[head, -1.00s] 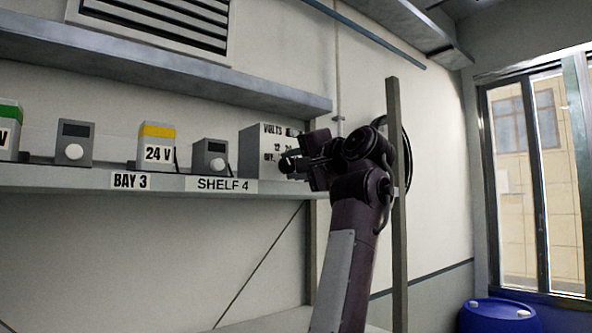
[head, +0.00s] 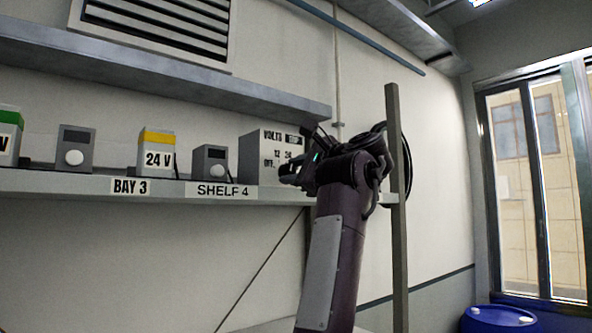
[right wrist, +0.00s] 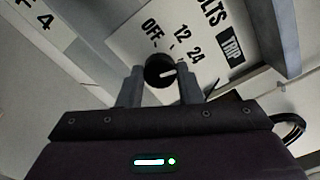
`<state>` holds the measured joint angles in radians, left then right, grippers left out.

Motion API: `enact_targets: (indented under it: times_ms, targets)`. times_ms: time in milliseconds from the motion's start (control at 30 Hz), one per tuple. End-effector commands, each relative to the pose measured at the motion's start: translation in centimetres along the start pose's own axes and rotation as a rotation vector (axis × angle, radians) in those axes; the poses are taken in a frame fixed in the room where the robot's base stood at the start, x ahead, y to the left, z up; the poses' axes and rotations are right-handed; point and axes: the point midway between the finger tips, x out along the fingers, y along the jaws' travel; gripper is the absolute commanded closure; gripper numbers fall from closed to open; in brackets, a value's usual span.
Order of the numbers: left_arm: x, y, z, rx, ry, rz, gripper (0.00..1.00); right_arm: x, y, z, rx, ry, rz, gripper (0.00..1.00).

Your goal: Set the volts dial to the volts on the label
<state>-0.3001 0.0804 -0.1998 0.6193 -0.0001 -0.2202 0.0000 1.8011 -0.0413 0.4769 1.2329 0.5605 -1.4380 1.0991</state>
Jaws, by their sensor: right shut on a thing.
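The generator box (head: 262,155) stands at the right end of the shelf, its front lettered VOLTS, OFF, 12 and 24. In the right wrist view its black dial (right wrist: 158,70) sits between the fingers of my right gripper (right wrist: 160,84), which is shut on it. The white pointer line on the dial points right, roughly to the 24 side; the exact mark is hard to tell. A label reading 24 V (head: 158,160) is on a yellow-topped box left of the generator. In the head view my right gripper (head: 287,171) hides the dial. My left gripper is not in view.
Two grey boxes with white knobs (head: 74,150) (head: 211,160) and a green-topped box (head: 9,136) share the shelf (head: 75,184). A grey post (head: 395,220) stands beside my right arm. A small panel on the generator reads TRIP (right wrist: 230,58).

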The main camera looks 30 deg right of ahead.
Motion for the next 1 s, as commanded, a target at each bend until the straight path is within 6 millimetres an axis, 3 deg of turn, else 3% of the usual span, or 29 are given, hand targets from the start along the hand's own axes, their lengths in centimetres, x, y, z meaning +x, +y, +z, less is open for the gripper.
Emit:
enact_targets:
  times_ms: [300,833,867,900,1000]
  targets:
    - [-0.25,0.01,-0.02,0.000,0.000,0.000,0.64,-0.16,-0.39,0.26,0.110,-0.001,-0.009,0.91]
    - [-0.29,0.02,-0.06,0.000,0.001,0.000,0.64,-0.27,-0.54,0.29,0.129,-0.001,-0.013,0.91]
    - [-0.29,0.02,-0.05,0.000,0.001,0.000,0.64,-0.27,-0.55,0.29,0.129,-0.001,-0.013,0.66]
    - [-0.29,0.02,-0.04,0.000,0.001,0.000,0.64,-0.28,-0.54,0.30,0.129,-0.001,-0.013,0.60]
    - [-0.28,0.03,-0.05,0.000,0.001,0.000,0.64,-0.22,-0.44,0.24,0.130,-0.001,-0.010,0.59]
